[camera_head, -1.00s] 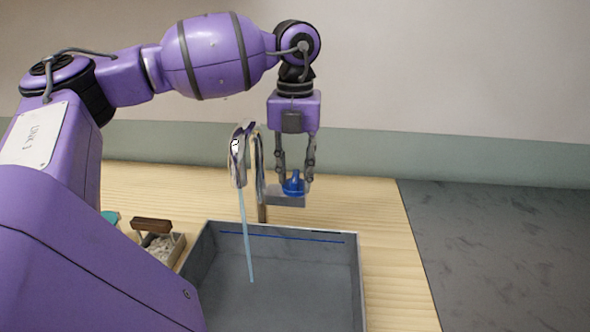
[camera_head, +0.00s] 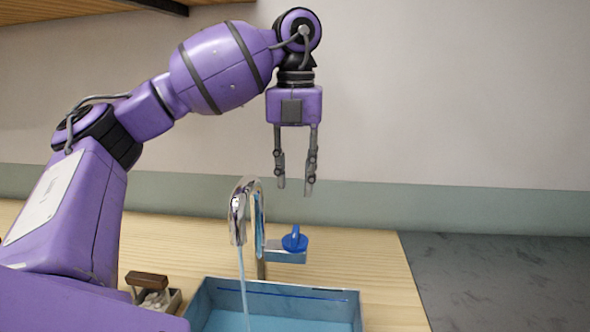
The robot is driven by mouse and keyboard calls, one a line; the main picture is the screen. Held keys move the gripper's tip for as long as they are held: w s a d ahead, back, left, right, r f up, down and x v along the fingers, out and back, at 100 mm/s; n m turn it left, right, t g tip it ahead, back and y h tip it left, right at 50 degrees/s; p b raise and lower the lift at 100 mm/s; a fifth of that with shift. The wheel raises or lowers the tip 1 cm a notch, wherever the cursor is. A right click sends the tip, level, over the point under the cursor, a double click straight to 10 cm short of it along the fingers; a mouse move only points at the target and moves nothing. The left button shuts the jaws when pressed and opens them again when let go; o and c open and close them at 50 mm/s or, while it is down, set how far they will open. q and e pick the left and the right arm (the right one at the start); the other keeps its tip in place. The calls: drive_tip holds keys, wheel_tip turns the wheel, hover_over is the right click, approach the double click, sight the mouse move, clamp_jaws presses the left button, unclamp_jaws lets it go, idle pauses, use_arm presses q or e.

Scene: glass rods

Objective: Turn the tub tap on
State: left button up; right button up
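The tub tap (camera_head: 238,212) is a curved chrome spout behind the tub. A stream of water (camera_head: 244,285) runs from its mouth down into the tub (camera_head: 203,302). A blue tap handle (camera_head: 295,239) sits on a block to the right of the spout. My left gripper (camera_head: 295,190) points down above the handle, clear of it. Its two fingers are apart with nothing between them. The tub has grey walls and light-blue water shows inside it; its near part is cut off by the frame. My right gripper is out of view.
A small tray (camera_head: 172,300) with a brown-handled object (camera_head: 147,280) stands left of the tub, partly behind my arm. The wooden counter (camera_head: 378,270) is bare right of the tub. A dark grey surface (camera_head: 500,280) lies further right. A plain wall stands behind.

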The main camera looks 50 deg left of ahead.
use_arm(q)
drive_tip(key=shift+r, duration=0.4)
idle(0.4)
